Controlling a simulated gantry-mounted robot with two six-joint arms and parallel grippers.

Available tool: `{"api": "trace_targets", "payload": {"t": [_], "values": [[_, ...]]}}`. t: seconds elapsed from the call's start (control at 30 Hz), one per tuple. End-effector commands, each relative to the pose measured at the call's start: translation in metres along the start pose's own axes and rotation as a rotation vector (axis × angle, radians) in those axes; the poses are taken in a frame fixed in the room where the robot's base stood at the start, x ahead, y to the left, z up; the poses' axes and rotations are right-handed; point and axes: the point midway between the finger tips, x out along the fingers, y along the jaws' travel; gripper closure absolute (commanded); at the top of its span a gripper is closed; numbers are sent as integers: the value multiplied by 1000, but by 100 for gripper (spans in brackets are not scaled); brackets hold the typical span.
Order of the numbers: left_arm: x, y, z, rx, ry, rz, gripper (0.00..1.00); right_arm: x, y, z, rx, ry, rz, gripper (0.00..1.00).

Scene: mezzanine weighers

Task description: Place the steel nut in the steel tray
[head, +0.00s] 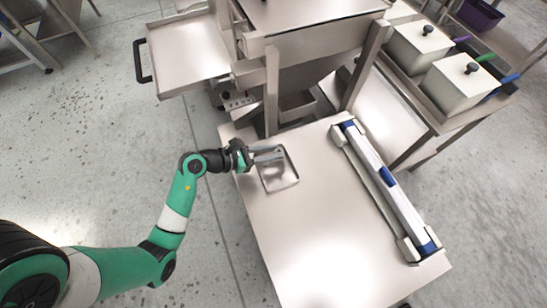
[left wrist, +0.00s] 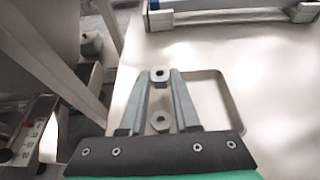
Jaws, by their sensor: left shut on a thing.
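The steel tray (head: 279,178) is a shallow, rounded square dish on the steel table near its far left end. It also shows in the left wrist view (left wrist: 211,98), to the right of and partly behind the fingers. My left gripper (head: 279,153) reaches in from the left, with its fingers over the far part of the tray. In the left wrist view its fingertips are closed on the steel nut (left wrist: 160,75), a small grey ring-like piece. A second hexagonal shape with a hole shows between the fingers lower down; I cannot tell what it is. My right gripper is not in view.
A long white and blue bar-shaped device (head: 388,187) lies along the table's right side. A steel frame with a hopper (head: 310,55) stands behind the tray. Lidded boxes (head: 458,82) are at the upper right. The table's near middle (head: 325,240) is clear.

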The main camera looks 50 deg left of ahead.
Motion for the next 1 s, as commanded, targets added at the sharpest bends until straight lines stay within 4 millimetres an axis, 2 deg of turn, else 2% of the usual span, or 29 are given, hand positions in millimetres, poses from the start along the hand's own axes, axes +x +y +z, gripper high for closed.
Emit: {"api": "trace_targets", "payload": {"t": [0.13,0.2,0.27,0.63,0.67,0.7,1.0], "values": [[15,2,-12,0,1,-1,100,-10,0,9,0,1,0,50],[20,2,-28,-2,2,0,100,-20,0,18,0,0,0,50],[23,2,-36,-1,0,0,100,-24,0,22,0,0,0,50],[23,2,-37,-1,1,0,100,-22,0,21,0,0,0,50],[23,2,-36,-1,1,0,66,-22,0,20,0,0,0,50],[22,2,-36,-1,1,0,59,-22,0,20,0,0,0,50],[22,2,-36,0,1,0,57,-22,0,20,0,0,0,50]]}}
